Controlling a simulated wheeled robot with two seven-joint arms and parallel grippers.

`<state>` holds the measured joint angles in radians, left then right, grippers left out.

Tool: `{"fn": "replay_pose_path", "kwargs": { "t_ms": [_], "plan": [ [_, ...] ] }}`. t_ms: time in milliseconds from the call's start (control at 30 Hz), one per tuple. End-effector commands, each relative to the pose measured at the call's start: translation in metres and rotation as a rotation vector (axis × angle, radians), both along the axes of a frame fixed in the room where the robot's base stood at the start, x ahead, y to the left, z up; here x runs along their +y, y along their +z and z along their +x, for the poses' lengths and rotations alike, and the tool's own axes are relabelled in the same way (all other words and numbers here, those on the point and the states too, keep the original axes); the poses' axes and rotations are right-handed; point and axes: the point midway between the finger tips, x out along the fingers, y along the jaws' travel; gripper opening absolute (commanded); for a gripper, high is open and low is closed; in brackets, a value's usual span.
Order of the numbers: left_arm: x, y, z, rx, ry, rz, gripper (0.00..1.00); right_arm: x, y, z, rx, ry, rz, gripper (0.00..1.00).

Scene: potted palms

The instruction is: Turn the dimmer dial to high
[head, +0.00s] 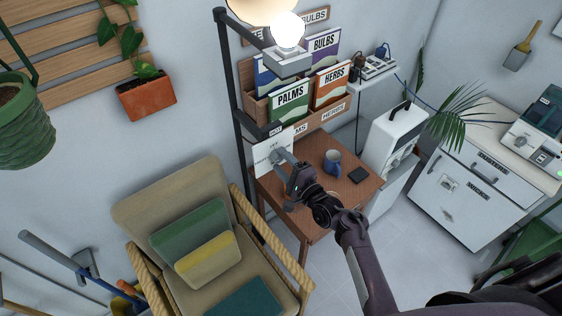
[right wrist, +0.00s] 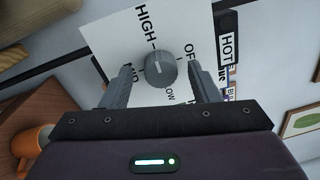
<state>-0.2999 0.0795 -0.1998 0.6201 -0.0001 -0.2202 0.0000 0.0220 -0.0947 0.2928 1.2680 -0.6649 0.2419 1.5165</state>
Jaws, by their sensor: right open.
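The dimmer dial (right wrist: 160,68) is a round grey knob on a white plate (right wrist: 115,38), seen in the right wrist view. The plate reads HIGH at the top and OFF to the right, with LOW and a partly covered MID lower down. A pale line marks the knob's face; I cannot tell which label it points to. My right gripper (right wrist: 162,84) is open, with one finger on each side of the knob and visible gaps to it. In the head view the right gripper (head: 284,160) is at the plate (head: 264,154), hiding the dial. My left gripper is not in view.
A seed packet rack (head: 322,121) stands behind a wooden table (head: 338,190) with a blue mug (head: 332,162). A cushioned chair (head: 150,207) is at the left of the table.

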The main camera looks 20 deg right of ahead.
Motion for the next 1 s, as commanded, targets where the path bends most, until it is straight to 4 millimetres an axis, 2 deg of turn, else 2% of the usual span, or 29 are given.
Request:
{"fn": "replay_pose_path", "kwargs": {
  "t_ms": [200, 400, 1000],
  "plan": [
    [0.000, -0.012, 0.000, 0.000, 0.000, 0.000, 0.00, -0.013, -0.006, -0.037, 0.004, -0.001, 0.000, 0.55],
    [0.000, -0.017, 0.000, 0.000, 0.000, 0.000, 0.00, -0.021, -0.006, -0.060, 0.003, 0.000, 0.000, 0.55],
    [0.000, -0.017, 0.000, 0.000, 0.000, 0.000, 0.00, -0.022, -0.005, -0.064, 0.003, 0.001, -0.002, 0.55]
  ]
}}
